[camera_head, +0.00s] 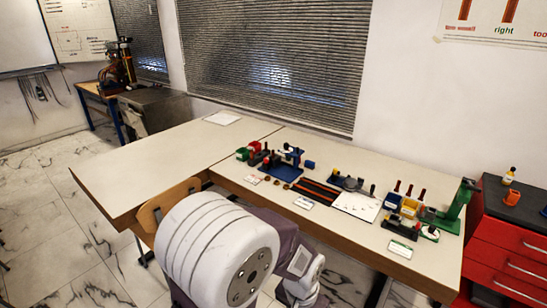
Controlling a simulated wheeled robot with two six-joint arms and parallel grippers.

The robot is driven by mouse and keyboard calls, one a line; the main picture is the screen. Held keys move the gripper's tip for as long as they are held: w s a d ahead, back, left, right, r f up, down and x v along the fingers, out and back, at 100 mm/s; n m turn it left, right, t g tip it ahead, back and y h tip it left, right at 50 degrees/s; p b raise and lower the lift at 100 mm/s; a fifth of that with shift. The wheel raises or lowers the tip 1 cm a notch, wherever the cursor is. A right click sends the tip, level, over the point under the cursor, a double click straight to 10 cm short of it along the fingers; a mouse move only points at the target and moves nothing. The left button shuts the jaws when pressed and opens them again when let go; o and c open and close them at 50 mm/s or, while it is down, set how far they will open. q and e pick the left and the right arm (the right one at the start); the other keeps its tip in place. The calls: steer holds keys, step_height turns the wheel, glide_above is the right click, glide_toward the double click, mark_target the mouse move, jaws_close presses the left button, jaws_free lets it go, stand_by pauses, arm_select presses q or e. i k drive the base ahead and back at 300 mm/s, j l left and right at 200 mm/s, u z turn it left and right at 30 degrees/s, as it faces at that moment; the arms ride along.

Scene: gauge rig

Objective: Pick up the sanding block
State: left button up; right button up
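I cannot pick out the sanding block for certain; the parts on the workbench (150,180) are small in this view. A group of small parts, with a blue fixture (288,165) among them, sits at the middle of the bench. Dark and orange strips (319,191) lie to its right. A white sheet (357,205) with small pieces on it lies further right. Neither of my grippers is in view.
A green press-like stand (459,200) and small coloured bins (410,206) stand at the bench's right end. A red drawer cabinet (505,250) is beyond it. A wooden chair (150,215) is at the front edge.

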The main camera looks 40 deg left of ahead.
mark_target(310, 165)
steer(key=i+j+u, duration=0.7)
steer(key=i+j, duration=0.15)
steer(key=i+j+u, duration=0.2)
steer(key=i+u, duration=0.15)
steer(key=i, duration=0.15)
steer(key=i+j+u, duration=0.1)
steer(key=i+u, duration=0.2)
steer(key=i, duration=0.2)
steer(key=i+u, duration=0.35)
steer(key=i, duration=0.2)
